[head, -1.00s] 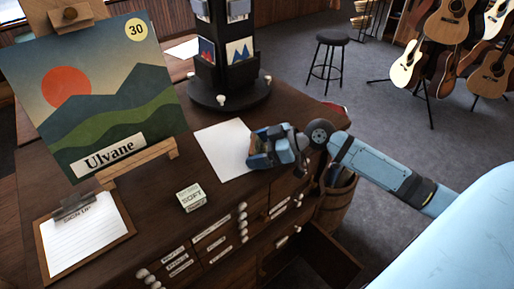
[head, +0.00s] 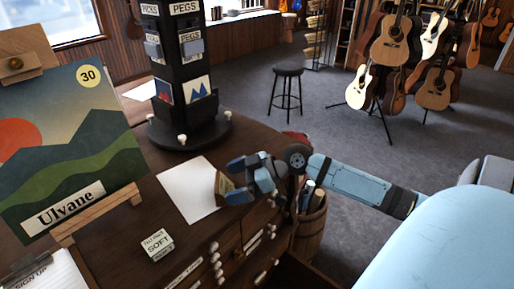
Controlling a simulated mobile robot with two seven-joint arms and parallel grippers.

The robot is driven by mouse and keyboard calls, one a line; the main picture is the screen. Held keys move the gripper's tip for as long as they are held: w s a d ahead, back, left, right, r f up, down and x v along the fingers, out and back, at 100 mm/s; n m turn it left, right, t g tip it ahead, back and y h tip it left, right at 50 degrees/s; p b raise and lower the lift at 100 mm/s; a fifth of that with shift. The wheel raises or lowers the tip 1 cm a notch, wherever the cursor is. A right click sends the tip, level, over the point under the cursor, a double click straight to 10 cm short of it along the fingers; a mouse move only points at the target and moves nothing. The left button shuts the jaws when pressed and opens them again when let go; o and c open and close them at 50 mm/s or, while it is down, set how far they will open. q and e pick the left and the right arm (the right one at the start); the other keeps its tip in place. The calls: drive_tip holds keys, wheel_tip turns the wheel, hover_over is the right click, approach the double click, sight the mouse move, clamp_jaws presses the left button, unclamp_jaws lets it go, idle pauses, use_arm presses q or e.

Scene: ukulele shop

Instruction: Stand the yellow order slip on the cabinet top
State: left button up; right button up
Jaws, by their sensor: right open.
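The cabinet top (head: 120,225) is dark brown wood. A small tan-and-yellow card, which looks like the order slip (head: 223,185), stands at the right edge of a white sheet (head: 187,190) on it. My right gripper (head: 236,180) is open, low over the cabinet top, with its fingers beside the card. The fingers hide part of the card, and I cannot tell whether they touch it. Any writing on the card is too small to read. My left gripper is not in view.
A small "SOFT" box (head: 157,246) sits in front of the sheet. A painting (head: 75,150) on an easel stands at left, a black display tower (head: 182,75) behind. A drawer (head: 290,274) is open below. A barrel (head: 311,225) stands right of the cabinet.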

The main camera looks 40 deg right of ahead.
drive_tip(key=b+v, duration=0.1)
drive_tip(key=v, duration=0.7)
drive_tip(key=shift+d, duration=0.15)
drive_tip(key=shift+s+r, duration=0.1)
drive_tip(key=shift+s, duration=0.1)
